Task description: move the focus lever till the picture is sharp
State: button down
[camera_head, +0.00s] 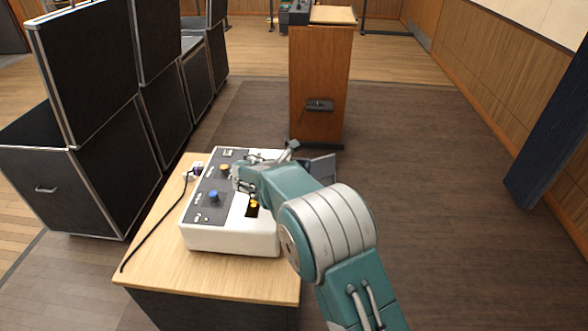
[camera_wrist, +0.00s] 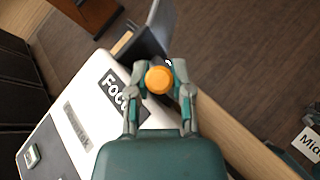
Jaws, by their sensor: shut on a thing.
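A white control box (camera_head: 232,240) with dark panels stands on a wooden-topped table. In the wrist view, my gripper (camera_wrist: 158,72) has its two fingers closed around an orange round knob (camera_wrist: 158,80), the top of the focus lever. A black label reading "FOC…" (camera_wrist: 113,84) lies beside it on the white box, its end hidden by a finger. In the head view, my gripper (camera_head: 243,177) is over the far part of the box, and my arm hides the box's right side and the held knob. No projected picture can be made out in either view.
A blue knob (camera_head: 213,195), a tan knob (camera_head: 224,168) and a yellow piece (camera_head: 253,204) sit on the box. A black cable (camera_head: 150,231) runs along the wooden tabletop (camera_head: 153,262). Dark cases (camera_head: 100,190) stand left; a wooden lectern (camera_head: 319,85) stands behind. Floor at right is clear.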

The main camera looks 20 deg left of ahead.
jog(key=shift+w+a+g, duration=0.1)
jog(key=shift+w+g, duration=0.35)
jog(key=shift+g, duration=0.05)
jog(key=c, duration=0.5)
grip_release()
jog(key=shift+r, duration=0.1)
jog(key=v, duration=1.2)
